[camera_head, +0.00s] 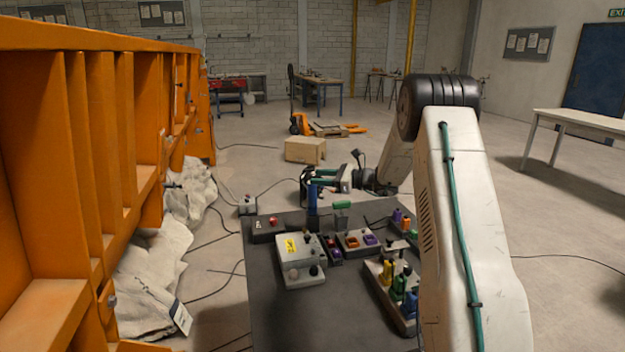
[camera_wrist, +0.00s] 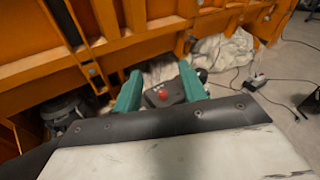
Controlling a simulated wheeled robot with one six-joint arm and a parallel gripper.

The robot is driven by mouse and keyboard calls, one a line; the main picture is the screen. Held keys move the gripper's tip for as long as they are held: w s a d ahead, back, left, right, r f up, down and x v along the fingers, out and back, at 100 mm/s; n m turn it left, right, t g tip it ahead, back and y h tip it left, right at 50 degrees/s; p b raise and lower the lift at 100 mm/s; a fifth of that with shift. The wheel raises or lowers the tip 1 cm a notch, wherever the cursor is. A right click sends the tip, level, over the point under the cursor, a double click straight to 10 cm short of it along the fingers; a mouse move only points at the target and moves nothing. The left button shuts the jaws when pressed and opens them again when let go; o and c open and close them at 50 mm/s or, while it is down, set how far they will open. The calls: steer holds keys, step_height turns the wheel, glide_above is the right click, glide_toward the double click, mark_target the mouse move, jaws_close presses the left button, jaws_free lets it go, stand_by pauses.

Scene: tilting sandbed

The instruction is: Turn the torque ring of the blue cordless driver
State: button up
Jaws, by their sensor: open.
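My gripper (camera_head: 318,178) is open above the far part of the dark bench, its teal fingers pointing left. In the wrist view the gripper (camera_wrist: 160,88) has its fingers spread, and nothing is held between them. A blue upright thing (camera_head: 312,204) stands on the bench just below the gripper. Another blue piece (camera_head: 410,304) sits at the near end of a rack on the right, beside my arm. I cannot tell which of them is the blue cordless driver, and no torque ring can be made out.
The dark bench (camera_head: 300,325) holds a grey box with a yellow label (camera_head: 301,272), a box with a red button (camera_head: 272,223) and a rack with yellow and green pieces (camera_head: 376,283). The orange frame (camera_head: 85,150) walls the left side. The bench's near part is clear.

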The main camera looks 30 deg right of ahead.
steer(key=w+d+f+m+t+h, duration=0.1)
steer(key=w+d+f+m+t, duration=0.15)
steer(key=d+f, duration=0.2)
steer(key=x, duration=0.6)
steer(key=shift+w+r, duration=0.15)
steer(key=shift+r, duration=0.25)
jaws_close()
